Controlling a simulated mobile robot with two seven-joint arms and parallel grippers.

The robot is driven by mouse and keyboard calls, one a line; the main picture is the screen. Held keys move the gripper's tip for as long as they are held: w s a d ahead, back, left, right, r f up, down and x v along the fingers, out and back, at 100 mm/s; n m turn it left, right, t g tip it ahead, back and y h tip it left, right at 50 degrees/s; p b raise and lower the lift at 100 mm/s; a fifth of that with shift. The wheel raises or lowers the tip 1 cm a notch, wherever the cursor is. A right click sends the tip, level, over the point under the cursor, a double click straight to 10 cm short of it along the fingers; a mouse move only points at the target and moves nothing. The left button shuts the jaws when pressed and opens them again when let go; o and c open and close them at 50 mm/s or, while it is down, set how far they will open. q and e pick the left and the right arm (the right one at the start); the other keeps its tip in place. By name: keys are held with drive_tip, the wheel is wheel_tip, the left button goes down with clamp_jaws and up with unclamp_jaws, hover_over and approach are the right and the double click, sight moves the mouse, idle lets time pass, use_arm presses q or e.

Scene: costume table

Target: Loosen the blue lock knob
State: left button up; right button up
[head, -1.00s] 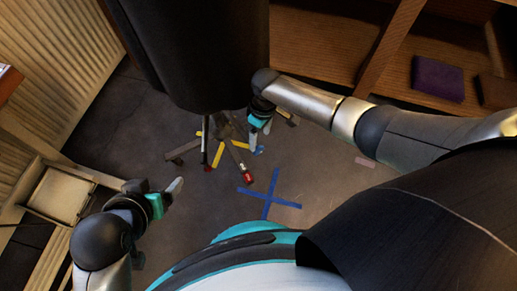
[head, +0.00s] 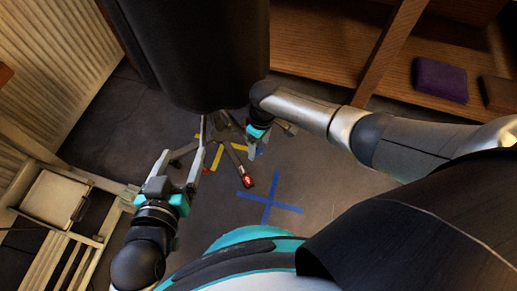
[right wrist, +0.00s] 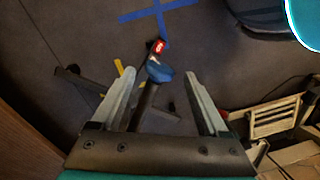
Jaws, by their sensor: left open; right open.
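The blue lock knob (right wrist: 160,71) shows in the right wrist view, on a dark pole of the stand. My right gripper (right wrist: 159,76) is open, with one finger on each side of the knob in that view; I cannot tell whether they touch it. In the head view my right gripper (head: 258,148) is beside the stand under the black form, and the knob is hardly visible there. My left gripper (head: 180,153) is open and empty, left of the stand.
The black form (head: 195,55) hangs over the stand's legs (head: 232,158), which have yellow bands and a red tip. A blue tape cross (head: 270,197) marks the clear floor. A wooden shelf (head: 330,60) stands at right, a pale chair (head: 55,197) at left.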

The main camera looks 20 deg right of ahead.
drive_tip(key=shift+f+b, duration=0.4)
drive_tip(key=shift+f, duration=0.25)
use_arm(q)
drive_tip(key=shift+s+d+r+n+t+h+b, duration=0.25)
drive_tip(key=shift+d+r+t, duration=0.25)
drive_tip(key=shift+t, duration=0.25)
drive_tip(key=shift+s+d+r+n+t+h+b, duration=0.15)
drive_tip(key=shift+d+r+t+h, duration=0.3)
drive_tip(key=shift+t, duration=0.3)
use_arm(e)
drive_tip(key=shift+a+f, duration=0.15)
drive_tip(key=shift+f, duration=0.4)
drive_tip(key=shift+s, duration=0.1)
clamp_jaws()
